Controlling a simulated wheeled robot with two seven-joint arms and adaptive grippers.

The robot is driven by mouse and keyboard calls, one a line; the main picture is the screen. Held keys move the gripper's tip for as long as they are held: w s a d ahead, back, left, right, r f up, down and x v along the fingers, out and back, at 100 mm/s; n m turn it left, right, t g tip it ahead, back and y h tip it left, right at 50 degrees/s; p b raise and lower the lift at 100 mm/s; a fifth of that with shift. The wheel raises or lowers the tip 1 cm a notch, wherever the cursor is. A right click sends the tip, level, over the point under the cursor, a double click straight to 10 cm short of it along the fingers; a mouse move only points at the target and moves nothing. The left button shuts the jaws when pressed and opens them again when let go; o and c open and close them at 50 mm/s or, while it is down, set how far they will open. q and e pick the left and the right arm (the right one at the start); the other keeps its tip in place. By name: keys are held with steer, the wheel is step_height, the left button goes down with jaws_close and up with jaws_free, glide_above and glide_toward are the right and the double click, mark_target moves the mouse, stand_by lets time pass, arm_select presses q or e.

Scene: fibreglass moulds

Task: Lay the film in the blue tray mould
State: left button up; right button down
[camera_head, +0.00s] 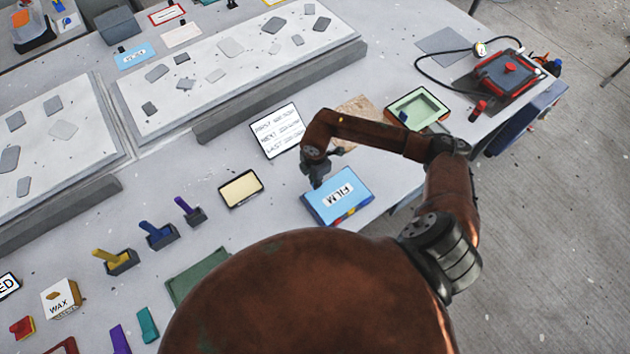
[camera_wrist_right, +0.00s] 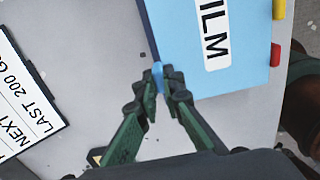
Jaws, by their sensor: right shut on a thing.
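A light blue box labelled FILM (camera_head: 352,187) lies near the table's front edge; it also shows in the right wrist view (camera_wrist_right: 190,60). My right gripper (camera_head: 316,182) is at its upper left corner. In the right wrist view its fingertips (camera_wrist_right: 164,80) are shut on a small piece of blue film (camera_wrist_right: 157,74) beside the box edge. Whether this piece is still joined to the box cannot be told. No blue tray mould can be made out for certain. A green tray (camera_head: 440,100) stands behind my right arm, with a small blue thing at its left. My left gripper is out of view.
A white text board (camera_head: 278,131) and a shallow cream tray (camera_head: 241,189) lie left of the gripper. A brown board (camera_head: 358,112) is partly behind my arm. A red device (camera_head: 507,72) with a hose stands at the far right. Bare table lies around the cream tray.

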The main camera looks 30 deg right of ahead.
steer(key=shift+f, duration=0.1)
steer(key=shift+f+b, duration=0.4)
steer(key=shift+f, duration=0.25)
stand_by(0.3)
steer(key=c, duration=2)
jaws_free()
steer(key=shift+w+r, duration=0.1)
steer(key=shift+r, duration=0.15)
step_height(320, 180, up, 12)
steer(key=shift+f, duration=0.2)
